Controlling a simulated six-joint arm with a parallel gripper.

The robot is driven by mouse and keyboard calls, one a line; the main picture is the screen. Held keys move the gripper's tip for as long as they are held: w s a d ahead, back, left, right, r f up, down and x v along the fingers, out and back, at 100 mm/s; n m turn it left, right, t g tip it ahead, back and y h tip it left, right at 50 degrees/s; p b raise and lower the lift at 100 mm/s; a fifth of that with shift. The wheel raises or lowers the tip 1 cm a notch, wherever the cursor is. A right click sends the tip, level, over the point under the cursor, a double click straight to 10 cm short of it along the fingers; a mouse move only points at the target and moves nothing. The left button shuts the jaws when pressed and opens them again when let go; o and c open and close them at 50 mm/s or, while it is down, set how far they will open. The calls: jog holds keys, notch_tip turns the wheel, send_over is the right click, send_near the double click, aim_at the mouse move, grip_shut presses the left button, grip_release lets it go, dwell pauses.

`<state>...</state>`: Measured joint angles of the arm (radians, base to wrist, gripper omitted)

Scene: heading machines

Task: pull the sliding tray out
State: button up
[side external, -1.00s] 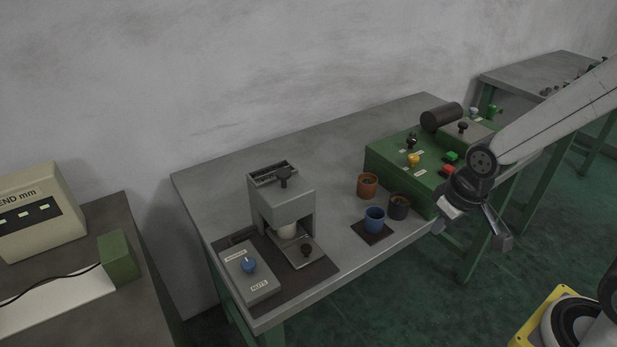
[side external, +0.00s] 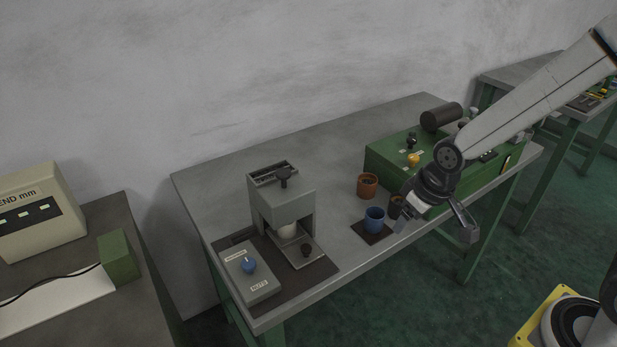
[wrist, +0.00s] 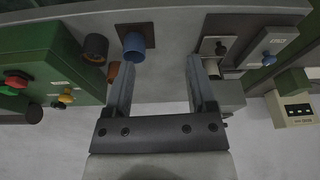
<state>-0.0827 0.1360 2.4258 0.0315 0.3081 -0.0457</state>
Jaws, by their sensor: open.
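The sliding tray (side external: 300,256) is a flat grey plate with a black knob (side external: 306,248), at the foot of a small grey press (side external: 284,207). A white round piece (side external: 287,231) sits under the press head at the tray's back. In the wrist view, the tray (wrist: 209,45) and its knob (wrist: 221,48) lie at upper right, beyond the right finger. My gripper (side external: 434,229) is open and empty, near the bench's front edge by the cups, well to the right of the tray. Its spread fingers (wrist: 160,70) show in the wrist view.
A blue cup (side external: 374,220) stands on a dark mat, with an orange cup (side external: 367,185) behind and a dark cup (side external: 396,204) partly hidden by my gripper. A green machine (side external: 391,155) is at right. A grey control box (side external: 250,275) with a blue knob stands left of the tray.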

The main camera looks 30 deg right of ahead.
aim_at(307, 247)
jog(key=w+a+f+n+t+y, duration=0.1)
jog(key=w+a+f+n, duration=0.2)
jog(key=w+a, duration=0.8)
jog(key=shift+a+f, duration=0.9)
jog(key=shift+f, duration=0.05)
jog(key=shift+w+f, duration=0.1)
jog(key=shift+f, duration=0.1)
jog(key=shift+x, duration=3.7)
jog(key=shift+a, duration=0.1)
grip_shut()
jog(key=shift+r, duration=0.1)
